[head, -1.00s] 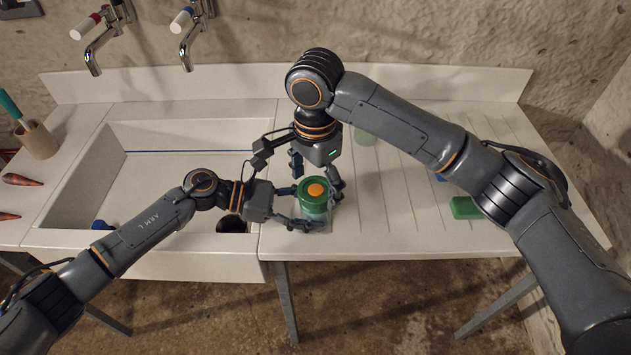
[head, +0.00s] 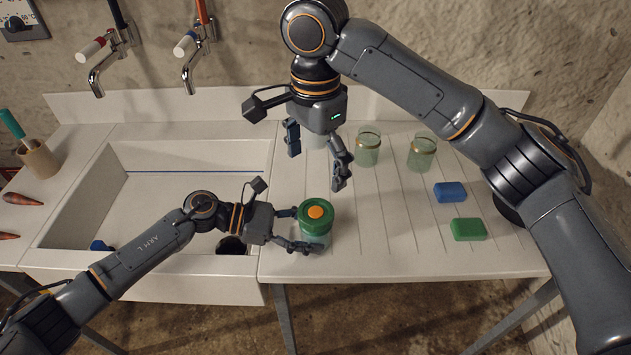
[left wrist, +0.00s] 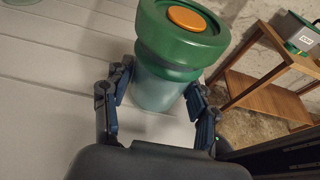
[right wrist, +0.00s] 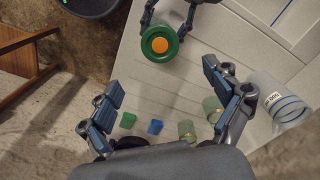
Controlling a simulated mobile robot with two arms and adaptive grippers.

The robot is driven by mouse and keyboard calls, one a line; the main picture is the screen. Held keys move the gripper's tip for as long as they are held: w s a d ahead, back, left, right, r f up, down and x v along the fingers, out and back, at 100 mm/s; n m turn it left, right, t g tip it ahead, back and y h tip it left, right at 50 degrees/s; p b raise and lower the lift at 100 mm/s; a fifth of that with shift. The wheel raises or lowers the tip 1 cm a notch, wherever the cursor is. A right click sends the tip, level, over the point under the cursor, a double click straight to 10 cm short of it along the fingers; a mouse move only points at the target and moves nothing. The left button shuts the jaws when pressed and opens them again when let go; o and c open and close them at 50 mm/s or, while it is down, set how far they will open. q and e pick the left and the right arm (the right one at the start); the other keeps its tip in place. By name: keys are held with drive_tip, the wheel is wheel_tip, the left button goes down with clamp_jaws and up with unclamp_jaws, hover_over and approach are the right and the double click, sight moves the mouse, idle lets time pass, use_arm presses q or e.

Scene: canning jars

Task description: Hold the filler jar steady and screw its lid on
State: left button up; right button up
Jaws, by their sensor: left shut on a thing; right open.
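The filler jar (head: 317,238) stands upright near the front edge of the counter, just right of the sink. A green lid (head: 317,213) with an orange centre sits on top; it also shows in the left wrist view (left wrist: 180,32) and right wrist view (right wrist: 160,45). I cannot tell how tightly it is seated. My left gripper (head: 300,230) is shut around the jar's clear body, below the lid, one finger each side. My right gripper (head: 316,160) is open and empty, above and behind the jar, apart from the lid, fingers pointing down.
Two clear jars (head: 368,150) (head: 421,154) stand behind on the ribbed drainboard. A blue block (head: 450,192) and a green block (head: 469,229) lie to the right. The sink (head: 150,190) opens at left.

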idle(0.3)
use_arm(q)
drive_tip(key=o, duration=1.1)
drive_tip(key=shift+o, duration=0.2)
